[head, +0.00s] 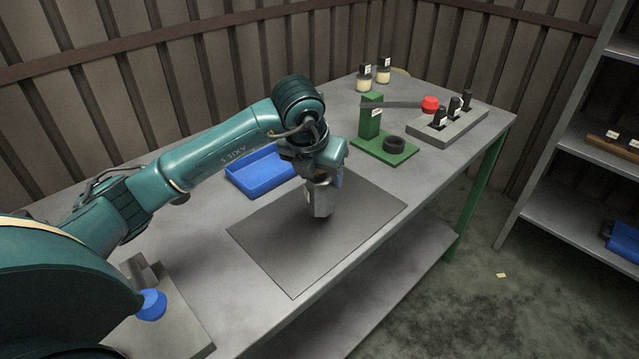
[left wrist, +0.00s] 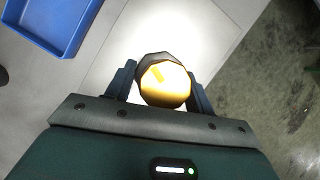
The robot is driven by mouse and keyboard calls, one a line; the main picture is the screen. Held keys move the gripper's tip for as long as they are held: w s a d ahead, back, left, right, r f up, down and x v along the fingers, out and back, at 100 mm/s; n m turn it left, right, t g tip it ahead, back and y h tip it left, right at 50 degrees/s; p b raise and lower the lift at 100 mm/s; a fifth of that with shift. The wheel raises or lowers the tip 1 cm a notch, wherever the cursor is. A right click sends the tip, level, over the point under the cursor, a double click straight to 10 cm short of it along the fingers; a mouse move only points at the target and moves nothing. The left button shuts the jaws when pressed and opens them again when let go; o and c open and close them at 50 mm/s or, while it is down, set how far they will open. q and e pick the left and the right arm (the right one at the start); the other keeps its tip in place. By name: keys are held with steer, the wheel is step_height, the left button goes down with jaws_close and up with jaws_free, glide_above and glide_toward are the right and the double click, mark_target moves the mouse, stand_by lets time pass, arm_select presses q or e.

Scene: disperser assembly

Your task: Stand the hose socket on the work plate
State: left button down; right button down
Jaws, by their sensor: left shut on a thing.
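The hose socket (head: 320,203) is a grey faceted piece in the head view, roughly upright over the middle of the work plate. In the left wrist view its end (left wrist: 163,84) shows as a bright yellowish disc with a dark angular rim. My left gripper (head: 319,188) points down, its fingers on both sides of the socket, shut on it. The work plate (head: 290,256) is a flat dark grey sheet on the table. The socket's lower end is close to the plate; I cannot tell whether it touches. My right gripper is out of view.
A blue tray (head: 262,172) lies behind the plate. A green stand (head: 372,118) with a lever and black ring (head: 394,144), and a grey block (head: 450,125) with black pieces, stand at right. Two jars (head: 364,83) are at the back. A blue knob (head: 151,304) is front left.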

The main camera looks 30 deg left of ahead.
arm_select(q)
step_height(320, 180, down, 2)
steer(key=shift+f, duration=0.3)
steer(key=shift+f, duration=0.1)
steer(key=c, duration=0.6)
jaws_free()
steer(key=shift+o, duration=0.2)
